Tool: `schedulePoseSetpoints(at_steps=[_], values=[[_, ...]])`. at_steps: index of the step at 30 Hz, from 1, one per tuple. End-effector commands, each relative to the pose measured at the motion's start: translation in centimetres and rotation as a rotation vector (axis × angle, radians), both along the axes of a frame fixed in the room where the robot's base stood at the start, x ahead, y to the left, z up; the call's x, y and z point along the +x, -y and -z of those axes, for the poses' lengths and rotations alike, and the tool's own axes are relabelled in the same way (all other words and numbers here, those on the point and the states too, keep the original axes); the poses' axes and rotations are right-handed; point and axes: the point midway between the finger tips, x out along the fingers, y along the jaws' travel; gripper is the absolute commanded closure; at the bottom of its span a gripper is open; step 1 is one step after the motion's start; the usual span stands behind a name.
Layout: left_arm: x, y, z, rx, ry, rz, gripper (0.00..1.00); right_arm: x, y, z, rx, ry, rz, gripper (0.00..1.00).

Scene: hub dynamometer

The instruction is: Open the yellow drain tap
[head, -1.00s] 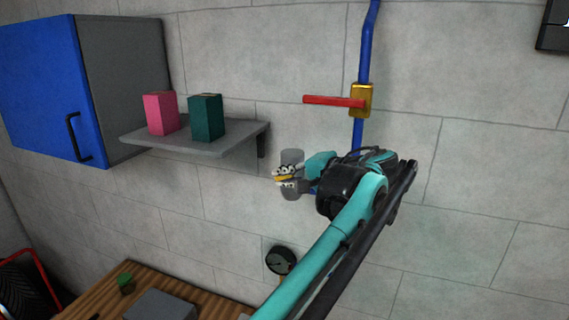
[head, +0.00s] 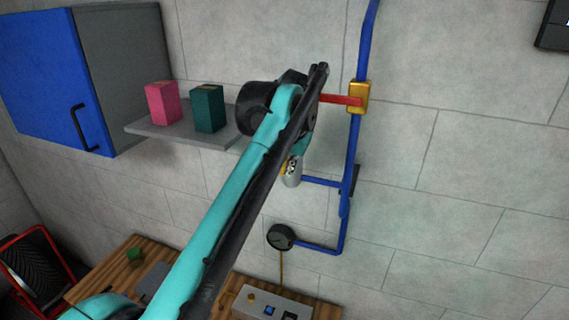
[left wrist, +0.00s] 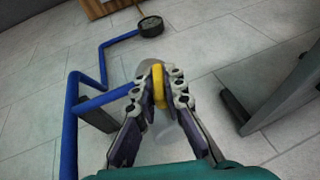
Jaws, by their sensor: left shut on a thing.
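The yellow drain tap (left wrist: 159,86) sits between the two fingers of my left gripper (left wrist: 160,82) in the left wrist view, and the fingers are shut on it. It is on a grey cylinder (left wrist: 150,66) joined to a blue pipe. In the head view my left gripper (head: 291,166) is at the top of the grey cylinder (head: 292,180), partly hidden behind my own arm. Only a small yellow bit of the tap shows there, so its exact angle is hard to tell. My right gripper is not in view.
A brass valve (head: 358,97) with a red lever (head: 338,99) is close right of my wrist. Blue pipe (head: 353,150) runs down to a round gauge (head: 281,237). A grey shelf (head: 190,135) with pink (head: 162,104) and green (head: 207,108) boxes is left.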

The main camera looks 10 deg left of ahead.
Motion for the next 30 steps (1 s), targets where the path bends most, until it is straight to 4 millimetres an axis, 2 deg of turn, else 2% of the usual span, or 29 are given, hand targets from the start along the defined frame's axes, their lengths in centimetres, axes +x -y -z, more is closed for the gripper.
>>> schedulePoseSetpoints(at_steps=[11,27,28,30], values=[[0.01,-0.05,0.04,-0.151,-0.030,-0.001,1.00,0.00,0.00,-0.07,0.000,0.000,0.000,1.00],[-0.03,0.03,0.10,-0.172,-0.037,0.001,1.00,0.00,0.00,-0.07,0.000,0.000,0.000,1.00],[-0.04,0.04,0.10,-0.172,-0.037,0.001,0.82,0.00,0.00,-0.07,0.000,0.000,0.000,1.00],[-0.03,0.03,0.10,-0.172,-0.037,0.001,0.69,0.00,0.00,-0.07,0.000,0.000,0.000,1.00]])
